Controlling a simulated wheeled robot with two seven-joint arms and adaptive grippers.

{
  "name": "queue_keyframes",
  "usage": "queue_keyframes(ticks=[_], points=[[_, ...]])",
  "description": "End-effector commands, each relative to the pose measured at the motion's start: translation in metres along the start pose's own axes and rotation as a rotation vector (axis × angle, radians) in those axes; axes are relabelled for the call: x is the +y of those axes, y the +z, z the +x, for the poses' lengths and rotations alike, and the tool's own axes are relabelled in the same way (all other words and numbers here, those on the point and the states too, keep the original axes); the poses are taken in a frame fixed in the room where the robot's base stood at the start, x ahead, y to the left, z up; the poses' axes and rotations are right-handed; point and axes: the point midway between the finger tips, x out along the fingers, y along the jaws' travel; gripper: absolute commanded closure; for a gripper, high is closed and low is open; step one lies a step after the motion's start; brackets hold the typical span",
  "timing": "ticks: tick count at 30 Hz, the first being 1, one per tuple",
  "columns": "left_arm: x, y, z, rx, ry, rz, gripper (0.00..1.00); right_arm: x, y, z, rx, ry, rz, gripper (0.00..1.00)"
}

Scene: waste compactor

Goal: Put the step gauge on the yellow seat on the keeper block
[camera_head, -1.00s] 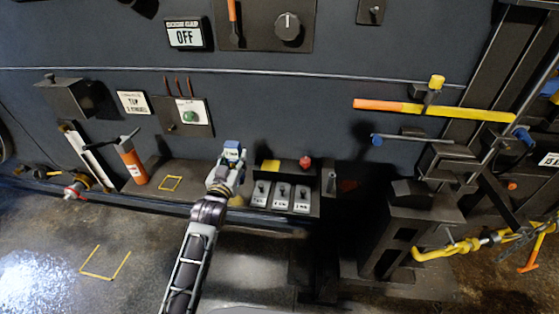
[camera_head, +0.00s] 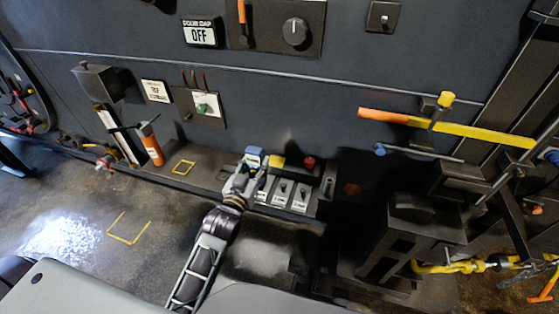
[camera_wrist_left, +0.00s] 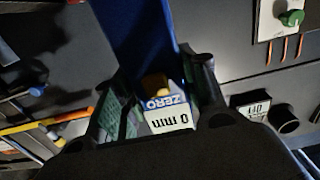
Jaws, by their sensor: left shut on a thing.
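My left gripper (camera_head: 248,168) is shut on the step gauge (camera_head: 254,152), a blue piece with a white face, held above the shelf just left of the grey blocks. A blue bar runs up from there. A small yellow-topped block (camera_head: 278,161) stands right beside the gauge in the head view; I cannot tell if it is the yellow seat. The keeper block is not clearly identifiable. My right gripper is not in view.
Several grey labelled blocks (camera_head: 282,191) and a red knob (camera_head: 309,162) are close right of the gripper. A yellow-orange bar (camera_head: 450,127) juts out at right.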

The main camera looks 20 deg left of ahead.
Motion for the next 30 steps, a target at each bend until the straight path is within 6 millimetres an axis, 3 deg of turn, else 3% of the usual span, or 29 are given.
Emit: queue_keyframes(ticks=[14, 30], points=[[0.000, 0.001, 0.007, 0.003, 0.000, 0.000, 0.89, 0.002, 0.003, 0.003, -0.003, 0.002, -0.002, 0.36], [0.000, 0.001, 0.054, 0.004, 0.000, 0.001, 0.89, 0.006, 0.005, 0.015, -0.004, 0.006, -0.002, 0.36]])
